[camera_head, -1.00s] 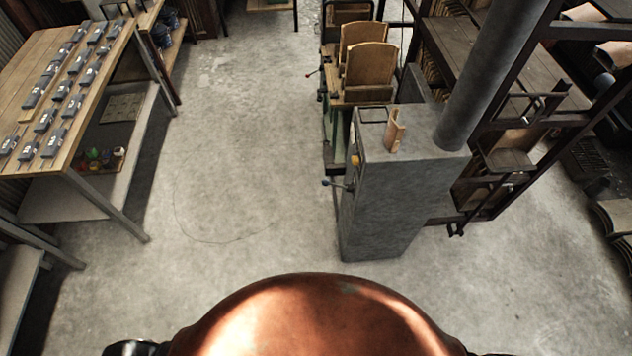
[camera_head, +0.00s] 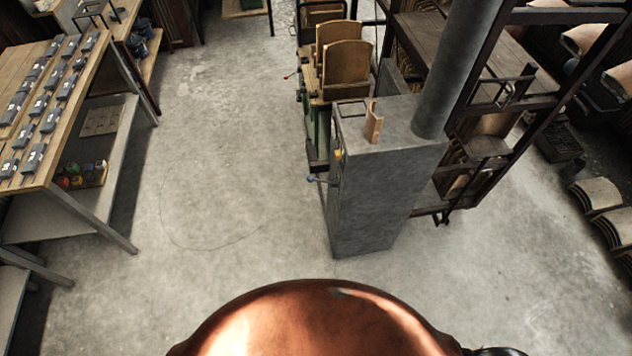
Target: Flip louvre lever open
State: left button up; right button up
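No part is clearly marked as the louvre lever. A small lever with a blue knob (camera_head: 311,178) sticks out from the left side of the grey cabinet (camera_head: 375,200). A smaller lever with a red knob (camera_head: 287,77) sticks out from the machine behind it. A yellow part (camera_head: 338,154) sits on the cabinet's edge above the blue knob. Which of these is the louvre lever I cannot tell. Neither gripper shows; my copper-coloured body fills the bottom middle, well short of the cabinet.
A wooden table (camera_head: 43,180) with rows of dark blocks stands at left. A thick grey pipe (camera_head: 460,70) rises from the cabinet. A dark rack stands at right, with stacked curved boards (camera_head: 597,194) beyond it. The concrete floor (camera_head: 220,200) between table and cabinet is clear.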

aim_at(320, 180)
jog(key=k, duration=0.55)
jog(key=u, duration=0.6)
jog(key=i, duration=1.05)
jog(key=u, duration=0.1)
